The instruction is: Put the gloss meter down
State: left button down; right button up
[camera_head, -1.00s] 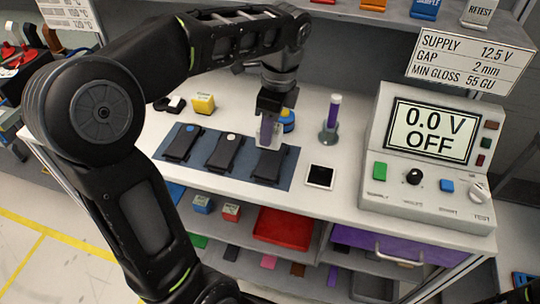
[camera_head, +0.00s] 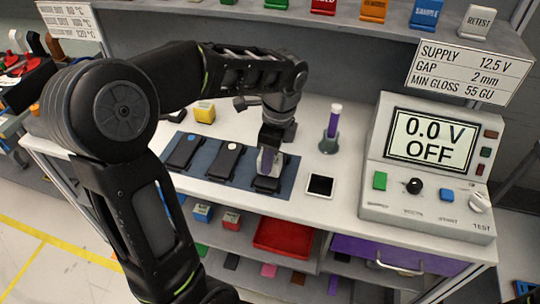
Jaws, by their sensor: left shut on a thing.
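My left gripper (camera_head: 268,160) points down over the right-hand black module (camera_head: 268,184) on the dark blue mat (camera_head: 214,178). It is shut on a pale grey piece, which I take to be the gloss meter (camera_head: 267,161); the fingers hide much of it. Its lower end is at the module's top, and I cannot tell whether it touches. Two more black modules lie left on the mat: one with a blue dot (camera_head: 185,151), one with a white dot (camera_head: 225,161). My right gripper is not in view.
A white-framed dark tile (camera_head: 320,185) lies right of the mat. A yellow block (camera_head: 204,112) sits behind the mat. The meter console (camera_head: 435,165), reading 0.0 V OFF, fills the right. Bare bench separates tile and console.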

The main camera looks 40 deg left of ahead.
aim_at(276, 157)
pick_arm(q)
jog(key=shift+f, duration=0.1)
jog(key=c, duration=0.9)
grip_release()
jog(key=shift+r, duration=0.2)
jog(key=r, duration=0.6)
jog(key=shift+w+d+r, duration=0.2)
jog(key=shift+d+r, duration=0.2)
jog(key=r+p, duration=0.2)
jog(key=r, duration=0.1)
jog(key=r+p, duration=0.1)
jog(key=r, duration=0.1)
jog(key=shift+d+p, duration=0.3)
jog(key=shift+p, duration=0.1)
